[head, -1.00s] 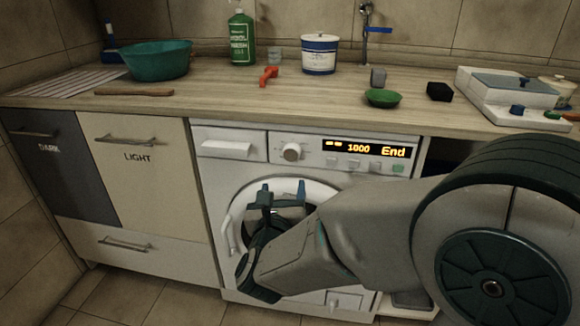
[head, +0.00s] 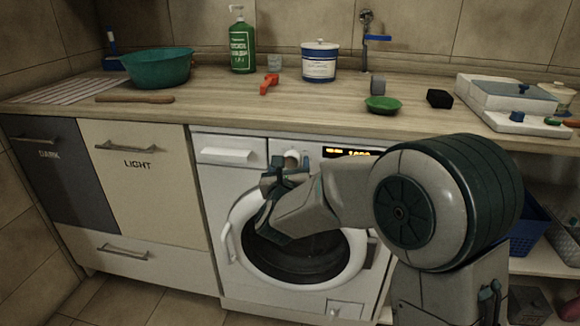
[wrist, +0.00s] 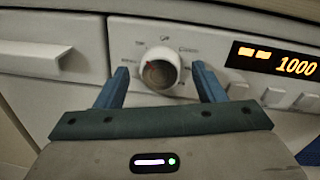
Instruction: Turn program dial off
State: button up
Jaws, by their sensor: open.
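The program dial (wrist: 160,70) is a round white knob with a brownish face on the washing machine's front panel. In the head view the dial (head: 291,158) shows just above my gripper (head: 288,164). In the wrist view my gripper (wrist: 161,77) is open, with one blue finger to the left of the dial and one to the right. Gaps show between the fingers and the dial. I cannot tell how far the fingertips are from the panel.
The detergent drawer (head: 227,156) is left of the dial. The round door (head: 300,255) is below it and looks closed. The worktop edge (head: 240,123) runs above the panel. A green bottle (head: 242,45), a teal basin (head: 158,66) and a white tub (head: 319,62) stand on the worktop.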

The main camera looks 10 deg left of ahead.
jog(key=c, duration=1)
